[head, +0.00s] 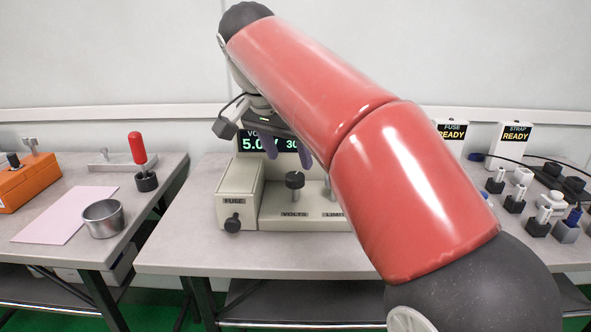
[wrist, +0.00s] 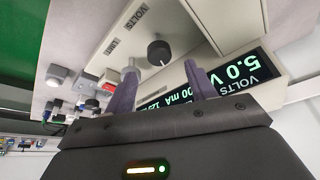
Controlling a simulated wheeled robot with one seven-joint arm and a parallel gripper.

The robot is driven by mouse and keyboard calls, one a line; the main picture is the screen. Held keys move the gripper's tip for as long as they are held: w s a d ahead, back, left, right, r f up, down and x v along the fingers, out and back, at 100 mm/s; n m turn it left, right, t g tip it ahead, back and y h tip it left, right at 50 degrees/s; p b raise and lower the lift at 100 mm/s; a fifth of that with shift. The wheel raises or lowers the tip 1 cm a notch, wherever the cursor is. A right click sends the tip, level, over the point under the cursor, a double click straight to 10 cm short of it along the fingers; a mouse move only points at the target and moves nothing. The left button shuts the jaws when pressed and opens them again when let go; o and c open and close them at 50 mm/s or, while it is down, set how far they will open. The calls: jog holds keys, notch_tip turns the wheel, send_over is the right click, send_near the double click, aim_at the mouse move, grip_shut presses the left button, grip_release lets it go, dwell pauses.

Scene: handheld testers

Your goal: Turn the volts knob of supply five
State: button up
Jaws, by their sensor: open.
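The power supply (head: 235,182) is a beige box on the middle bench, with VOLTS, LIMIT and FUSE labels; no supply number is readable. Its dark display (head: 257,143) is partly hidden by my gripper; in the wrist view the display (wrist: 238,68) reads 5.0 VOLTS upside down. The volts knob (head: 295,181) is black and stands upright behind the VOLTS label. It also shows in the wrist view (wrist: 158,52), with a pale pointer line. My gripper (head: 287,152) is open and empty, with purple fingers above and behind the knob, apart from it. In the wrist view, the knob appears beyond the fingertips (wrist: 160,78).
My red arm hides the supply's right side. A fuse knob (head: 233,223) is on the supply's front left. Connectors and the FUSE and STRAP READY boxes (head: 512,142) stand on the right. A metal cup (head: 103,218) and red-handled tool (head: 138,150) are on the left bench.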

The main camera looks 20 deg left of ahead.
aim_at(296, 175)
jog(key=b+x, duration=0.1)
jog(key=x, duration=0.4)
jog(key=c, duration=1)
